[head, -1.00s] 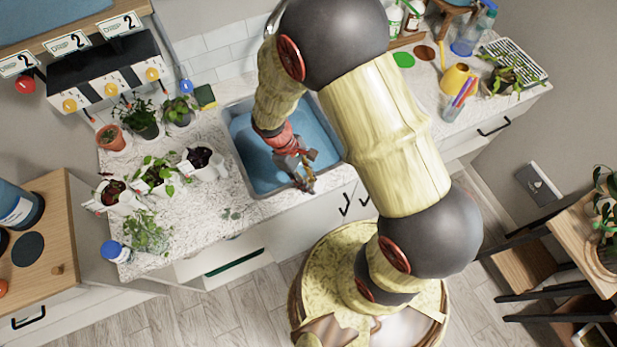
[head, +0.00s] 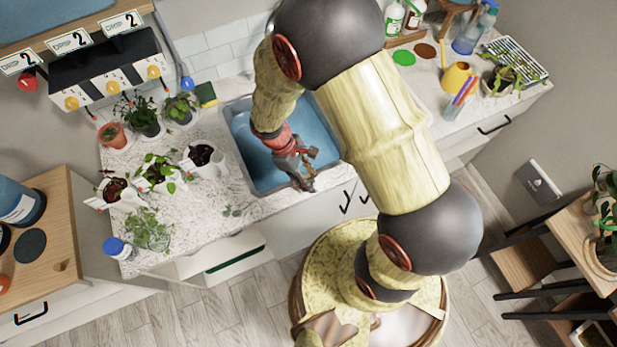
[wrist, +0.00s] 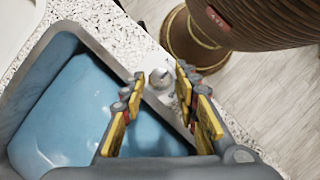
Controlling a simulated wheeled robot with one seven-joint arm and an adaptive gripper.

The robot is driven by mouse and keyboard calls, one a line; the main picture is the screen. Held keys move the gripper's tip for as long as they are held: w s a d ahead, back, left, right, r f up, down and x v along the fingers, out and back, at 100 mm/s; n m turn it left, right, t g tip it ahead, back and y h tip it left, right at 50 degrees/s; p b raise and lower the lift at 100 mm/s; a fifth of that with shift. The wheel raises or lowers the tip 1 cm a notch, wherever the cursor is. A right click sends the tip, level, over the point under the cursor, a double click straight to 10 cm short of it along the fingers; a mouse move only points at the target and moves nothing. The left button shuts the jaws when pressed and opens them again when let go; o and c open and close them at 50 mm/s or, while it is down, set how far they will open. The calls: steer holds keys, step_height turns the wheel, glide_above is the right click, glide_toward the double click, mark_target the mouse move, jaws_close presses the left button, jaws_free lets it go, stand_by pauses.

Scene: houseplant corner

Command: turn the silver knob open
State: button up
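The silver knob (wrist: 160,77) is a small round metal piece on the sink's front rim in the wrist view. My gripper (wrist: 157,88) is open, with one yellow-and-black finger on each side of the knob in the picture. No contact between fingers and knob shows, and the height gap is hard to judge. In the head view my gripper (head: 304,174) is over the front edge of the blue sink basin (head: 245,150), and the knob cannot be made out there.
Several potted plants, including a white pot (head: 204,161), stand on the speckled counter left of the sink. A blue-capped jar (head: 117,249) is at the counter's front left. A yellow watering can (head: 455,77) stands at right. My base is below, in front of the counter.

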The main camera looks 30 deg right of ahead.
steer(key=shift+o, duration=1)
steer(key=v, duration=1.2)
steer(key=s+d+r+m+t+y+b, duration=0.1)
steer(key=s+r+m+t+b, duration=0.2)
steer(key=r, duration=0.6)
steer(key=s+d+r+m+t+y+b, duration=0.2)
steer(key=s+r+m+t, duration=0.3)
steer(key=r, duration=0.4)
steer(key=shift+s+d+m+t+b, duration=0.35)
steer(key=shift+s+m+b, duration=0.25)
steer(key=shift+s+b, duration=0.2)
